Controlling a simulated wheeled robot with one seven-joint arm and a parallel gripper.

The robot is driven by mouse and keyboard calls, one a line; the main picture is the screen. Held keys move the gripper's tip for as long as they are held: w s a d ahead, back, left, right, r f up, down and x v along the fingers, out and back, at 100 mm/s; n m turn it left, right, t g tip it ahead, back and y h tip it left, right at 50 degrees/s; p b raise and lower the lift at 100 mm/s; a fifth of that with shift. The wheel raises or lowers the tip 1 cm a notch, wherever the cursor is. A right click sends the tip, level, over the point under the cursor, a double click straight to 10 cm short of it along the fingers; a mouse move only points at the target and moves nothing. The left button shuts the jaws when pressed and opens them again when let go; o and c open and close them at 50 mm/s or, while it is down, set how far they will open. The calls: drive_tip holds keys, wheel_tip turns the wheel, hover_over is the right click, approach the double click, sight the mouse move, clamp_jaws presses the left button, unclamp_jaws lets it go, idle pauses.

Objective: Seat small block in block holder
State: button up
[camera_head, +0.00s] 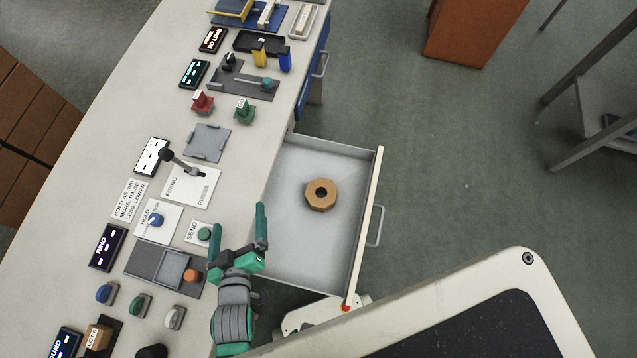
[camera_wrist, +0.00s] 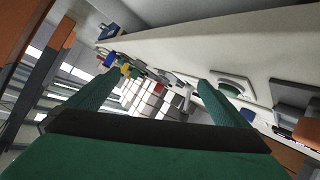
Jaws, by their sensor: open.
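My gripper (camera_head: 238,228) is open and empty above the front edge of the workbench, beside the open drawer; both fingers show in the wrist view (camera_wrist: 160,88) with nothing between them. A small tan block (camera_head: 98,338) with a "LOT" label sits on a black base (camera_head: 108,350) at the lower left of the bench. A grey plate with raised edges (camera_head: 208,143) lies empty farther up the bench. I cannot tell which of these two is the block holder. The wrist view looks along the bench side and shows neither clearly.
The open drawer (camera_head: 290,240) holds a tan octagonal piece with a hole (camera_head: 320,194). Around my gripper are a grey panel with an orange knob (camera_head: 191,275), a green send button (camera_head: 205,234), a lever (camera_head: 180,160) and several coloured knobs. Floor right of the drawer is clear.

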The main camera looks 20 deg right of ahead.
drive_tip(key=w, duration=0.3)
drive_tip(key=w+r+n, duration=0.1)
drive_tip(key=w, duration=0.2)
drive_tip(key=w+r+n+h, duration=0.1)
drive_tip(key=w, duration=0.2)
drive_tip(key=shift+w+d+g, duration=0.2)
drive_tip(key=shift+d+g, duration=0.15)
drive_tip(key=shift+g, duration=0.05)
drive_tip(key=w+d+r+n+g+h, duration=0.3)
drive_tip(key=w+d+r+n+h, duration=0.15)
drive_tip(key=w+d, duration=0.65)
drive_tip(key=s+d+f+n+g+y, duration=0.2)
drive_tip(key=s+d+f+g+y, duration=0.65)
drive_tip(key=s+d+f, duration=0.55)
drive_tip(key=shift+g+h, duration=0.25)
drive_tip(key=shift+h, duration=0.05)
drive_tip(key=f, duration=0.5)
drive_tip(key=a+f, duration=0.1)
drive_tip(key=f, duration=0.2)
drive_tip(key=shift+s+f, duration=0.35)
drive_tip(key=shift+s, duration=0.05)
drive_tip(key=c, duration=1.4)
drive_tip(key=shift+c, duration=0.2)
